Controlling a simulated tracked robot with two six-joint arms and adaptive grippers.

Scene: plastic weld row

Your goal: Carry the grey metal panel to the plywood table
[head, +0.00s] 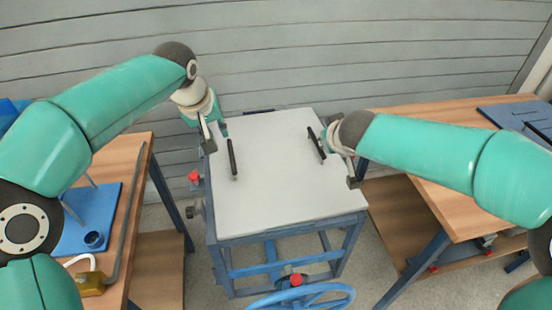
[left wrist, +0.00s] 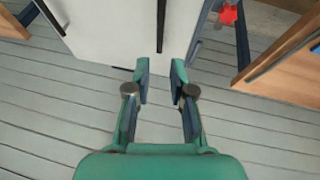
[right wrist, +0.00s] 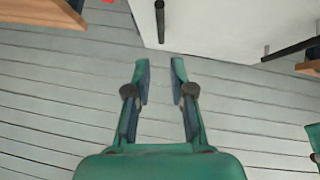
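The grey metal panel (head: 275,185) lies flat on a blue-framed stand (head: 285,221) in the middle of the head view. Two black bar handles stand on it, a left one (head: 232,158) and a right one (head: 316,143). My left gripper (head: 216,138) is open beside the left handle; in the left wrist view that handle (left wrist: 160,25) lies ahead of the gap between the fingers. My right gripper (head: 339,161) is open beside the right handle, and the right wrist view shows that handle (right wrist: 160,20) ahead of its fingers. Both grippers appear empty.
A wood-topped table (head: 125,150) at left carries a blue board (head: 85,228), a padlock and a grey bar. Another wood-topped table (head: 430,205) at right carries a blue mat (head: 505,112). A blue handwheel (head: 330,295) is at the stand's front. A grey plank wall is behind.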

